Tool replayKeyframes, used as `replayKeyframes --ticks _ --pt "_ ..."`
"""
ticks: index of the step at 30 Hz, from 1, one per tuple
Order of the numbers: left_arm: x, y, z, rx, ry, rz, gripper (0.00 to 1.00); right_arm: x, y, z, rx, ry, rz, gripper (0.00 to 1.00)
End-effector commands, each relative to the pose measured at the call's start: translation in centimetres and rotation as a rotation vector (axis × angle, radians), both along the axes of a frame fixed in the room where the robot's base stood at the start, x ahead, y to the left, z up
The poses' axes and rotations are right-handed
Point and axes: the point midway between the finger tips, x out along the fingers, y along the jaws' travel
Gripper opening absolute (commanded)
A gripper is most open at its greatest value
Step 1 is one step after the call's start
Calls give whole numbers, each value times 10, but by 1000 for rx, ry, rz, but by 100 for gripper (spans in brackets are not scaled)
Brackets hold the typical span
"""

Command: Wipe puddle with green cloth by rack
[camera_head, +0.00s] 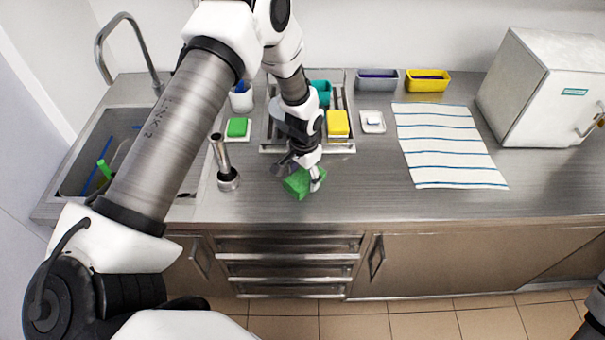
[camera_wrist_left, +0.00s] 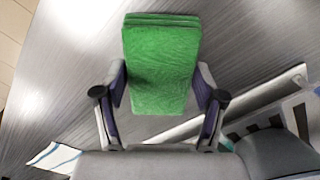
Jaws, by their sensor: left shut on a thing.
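My left gripper (camera_head: 304,178) is shut on a folded green cloth (camera_head: 296,187). The cloth is at the counter just in front of the metal rack (camera_head: 338,149); I cannot tell whether it touches the surface. In the left wrist view the green cloth (camera_wrist_left: 160,68) sits between the two fingers of the left gripper (camera_wrist_left: 160,88). No puddle can be made out on the steel counter; the cloth or arm may hide it. My right gripper is out of view.
A steel pestle-like tool (camera_head: 228,178) stands left of the cloth. A green sponge (camera_head: 237,127) and a yellow sponge (camera_head: 338,122) lie near the rack. The sink (camera_head: 75,170) is left.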

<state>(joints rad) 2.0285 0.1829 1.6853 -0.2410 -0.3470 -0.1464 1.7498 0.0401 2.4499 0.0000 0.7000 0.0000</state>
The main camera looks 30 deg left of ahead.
Motion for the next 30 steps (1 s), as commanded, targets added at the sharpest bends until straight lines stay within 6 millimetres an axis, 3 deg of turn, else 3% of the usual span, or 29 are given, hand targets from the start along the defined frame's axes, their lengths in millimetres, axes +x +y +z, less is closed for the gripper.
replayKeyframes --ticks 4,18,30 --pt "1 -2 29 0 -3 -1 37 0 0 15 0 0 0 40" --pt "0 -7 70 0 -1 0 37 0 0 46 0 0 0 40" --pt "-1 -9 82 0 0 0 37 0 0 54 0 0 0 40"
